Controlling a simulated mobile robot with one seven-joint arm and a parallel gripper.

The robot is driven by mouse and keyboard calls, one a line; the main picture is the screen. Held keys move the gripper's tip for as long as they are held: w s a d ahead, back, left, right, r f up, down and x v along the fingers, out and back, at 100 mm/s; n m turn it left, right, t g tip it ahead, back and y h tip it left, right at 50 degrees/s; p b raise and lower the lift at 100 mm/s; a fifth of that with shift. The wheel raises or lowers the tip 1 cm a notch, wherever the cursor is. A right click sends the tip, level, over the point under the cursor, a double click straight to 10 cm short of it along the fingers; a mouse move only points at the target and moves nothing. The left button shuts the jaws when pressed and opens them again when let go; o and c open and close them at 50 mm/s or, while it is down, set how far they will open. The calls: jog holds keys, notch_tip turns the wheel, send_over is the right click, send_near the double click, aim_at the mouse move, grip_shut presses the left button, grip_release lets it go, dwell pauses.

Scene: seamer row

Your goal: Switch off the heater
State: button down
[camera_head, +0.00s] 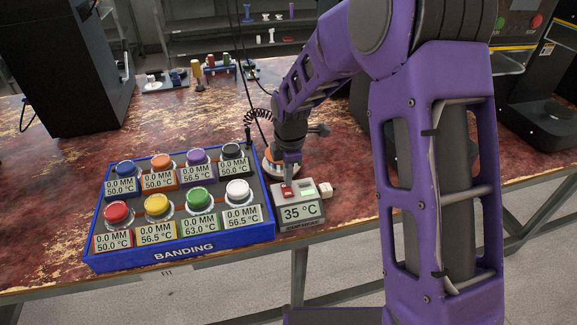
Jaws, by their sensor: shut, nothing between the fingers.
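A small grey unit (300,222) with a "35 °C" display stands on the table, right of the blue rack. On its top are a red switch (287,190) and a lit green-white part (308,189). My gripper (289,177) points down at the red switch, shut and empty. Its tips are at or just above the switch; I cannot tell whether they touch. A round metal-rimmed piece (267,164) is partly hidden behind my gripper.
A blue rack (184,254) marked "BANDING" holds several coloured-lid jars with temperature labels, close left of the unit. A black machine (68,70) stands at the back left. Small parts (215,66) sit at the rear edge. The table (60,190) is clear at left.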

jog(key=shift+f, duration=0.55)
jog(key=shift+w+r, duration=0.1)
jog(key=shift+g+p, duration=0.3)
jog(key=shift+p, duration=0.3)
jog(key=shift+f, duration=0.4)
jog(key=shift+s+d, duration=0.15)
jog(key=shift+s, duration=0.7)
jog(key=shift+r, duration=0.1)
